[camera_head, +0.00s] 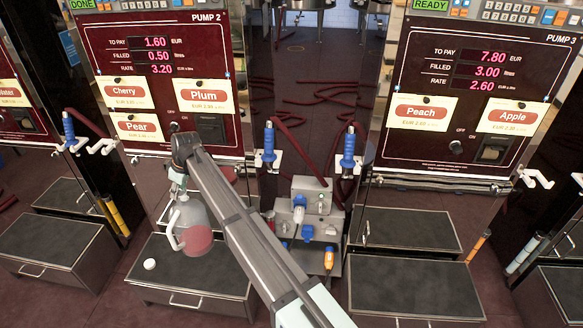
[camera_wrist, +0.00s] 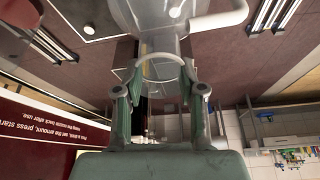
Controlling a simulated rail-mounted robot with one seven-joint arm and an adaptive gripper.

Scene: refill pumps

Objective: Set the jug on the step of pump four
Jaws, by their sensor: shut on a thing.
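The clear jug (camera_head: 192,222) has pink liquid in its lower part and a white handle. It hangs upright in front of pump 2, above the front step of pump 2 (camera_head: 222,272). My gripper (camera_head: 178,182) is shut on the top of the jug. In the wrist view, the fingers of my gripper (camera_wrist: 160,85) close around a ring at the top of the jug (camera_wrist: 150,18), with the handle to the right. No label for pump four is in view. A step (camera_head: 562,292) at the right edge, beyond pump 3, is cut off.
A small white ball (camera_head: 149,264) lies on pump 2's step. Pump 3 (camera_head: 468,85) has a bare step (camera_head: 415,288). A grey box with plugs (camera_head: 312,225) stands between them. Blue nozzles (camera_head: 268,142) and red hoses hang between the pumps. My arm crosses the middle.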

